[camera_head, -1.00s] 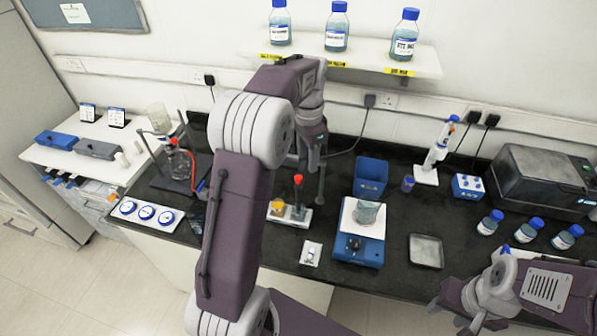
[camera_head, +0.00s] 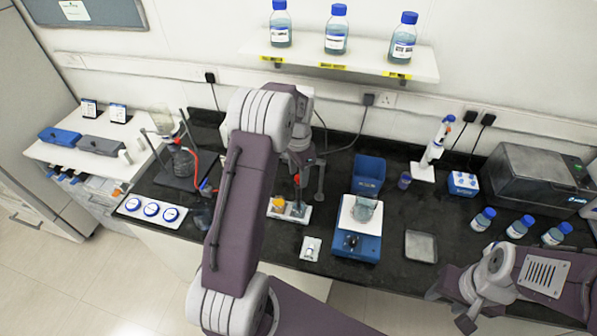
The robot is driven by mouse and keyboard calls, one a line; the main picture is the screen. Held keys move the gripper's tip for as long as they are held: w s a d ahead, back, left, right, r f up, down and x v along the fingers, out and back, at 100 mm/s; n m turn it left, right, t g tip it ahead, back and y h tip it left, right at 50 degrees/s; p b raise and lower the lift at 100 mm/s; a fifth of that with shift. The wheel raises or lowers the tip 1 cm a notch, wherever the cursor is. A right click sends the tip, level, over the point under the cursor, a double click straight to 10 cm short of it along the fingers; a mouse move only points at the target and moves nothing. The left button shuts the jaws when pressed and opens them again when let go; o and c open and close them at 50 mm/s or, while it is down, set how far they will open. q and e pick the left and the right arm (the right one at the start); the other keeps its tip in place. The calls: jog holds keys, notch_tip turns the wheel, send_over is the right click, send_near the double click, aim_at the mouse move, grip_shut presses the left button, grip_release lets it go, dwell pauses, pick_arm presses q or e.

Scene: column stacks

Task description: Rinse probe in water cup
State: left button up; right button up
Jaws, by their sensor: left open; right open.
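A probe with a red top (camera_head: 297,179) stands upright at a small white stand (camera_head: 302,218) near the bench's front edge. A small cup with yellow contents (camera_head: 278,203) stands on the stand's left side. Which cup holds the water is too small to tell; the foot of the probe is also unclear. My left gripper (camera_head: 302,188) points down around the probe's red top, with open fingers on either side; contact cannot be made out. My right gripper (camera_head: 452,308) is open and empty at the lower right, in front of the bench.
A blue balance (camera_head: 345,246) bearing a glass beaker (camera_head: 363,212) stands right of the stand. A blue bin (camera_head: 369,173) is behind it. A grey tray (camera_head: 421,247) lies further right. A flask setup (camera_head: 180,160) stands at left. My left arm covers some bench.

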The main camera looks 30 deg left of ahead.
pick_arm(q)
jog(key=shift+s, duration=0.1)
grip_shut()
jog(key=shift+r, duration=0.1)
dwell(1.1)
